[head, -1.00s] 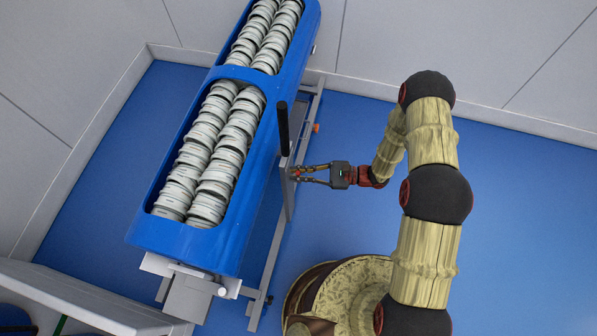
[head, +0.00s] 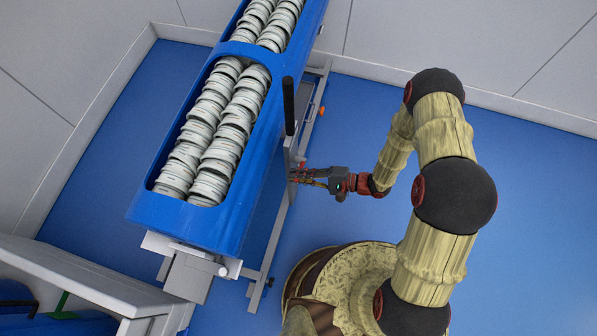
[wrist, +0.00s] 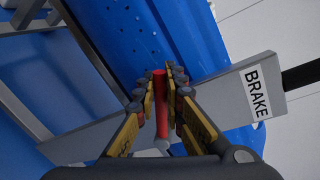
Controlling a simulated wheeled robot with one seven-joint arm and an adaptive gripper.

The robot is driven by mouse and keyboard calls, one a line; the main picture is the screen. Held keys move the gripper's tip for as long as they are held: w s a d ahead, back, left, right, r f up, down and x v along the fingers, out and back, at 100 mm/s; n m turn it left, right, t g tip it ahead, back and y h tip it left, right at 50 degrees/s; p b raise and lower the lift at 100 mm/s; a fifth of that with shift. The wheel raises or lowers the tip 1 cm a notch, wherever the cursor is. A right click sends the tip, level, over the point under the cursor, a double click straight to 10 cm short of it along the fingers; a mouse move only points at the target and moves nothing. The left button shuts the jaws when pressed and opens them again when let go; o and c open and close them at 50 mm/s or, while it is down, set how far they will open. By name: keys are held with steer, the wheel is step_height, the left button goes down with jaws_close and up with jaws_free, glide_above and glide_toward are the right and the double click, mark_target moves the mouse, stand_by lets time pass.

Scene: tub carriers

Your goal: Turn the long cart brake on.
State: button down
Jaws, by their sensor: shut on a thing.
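The long cart (head: 225,228) is a blue tub carrier on a grey metal frame, with rows of white round tins in its openings. A grey lever bar (head: 289,152) with a black grip (head: 289,105) stands at its right side. In the wrist view the bar (wrist: 220,98) carries a BRAKE label (wrist: 257,92). A red pin (wrist: 160,98) stands up in front of the bar, between my fingers. My gripper (wrist: 163,85) is shut on the red pin. In the head view my gripper (head: 303,176) reaches the lever from the right, and its fingertips are partly hidden.
A grey bench or cart edge (head: 85,278) fills the lower left corner. Light wall panels (head: 445,45) stand behind the cart. The blue floor (head: 540,200) right of my arm is clear. An orange knob (head: 322,111) sits on the cart frame.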

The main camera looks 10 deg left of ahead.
steer(key=shift+s+f+n+b, duration=0.3)
steer(key=shift+f+n+b, duration=0.05)
steer(key=shift+f+n, duration=0.3)
steer(key=c, duration=2.2)
jaws_free()
steer(key=d, duration=0.4)
steer(key=d+r, duration=0.1)
steer(key=d, duration=0.3)
steer(key=d+r, duration=0.1)
steer(key=d, duration=0.2)
steer(key=shift+d, duration=0.4)
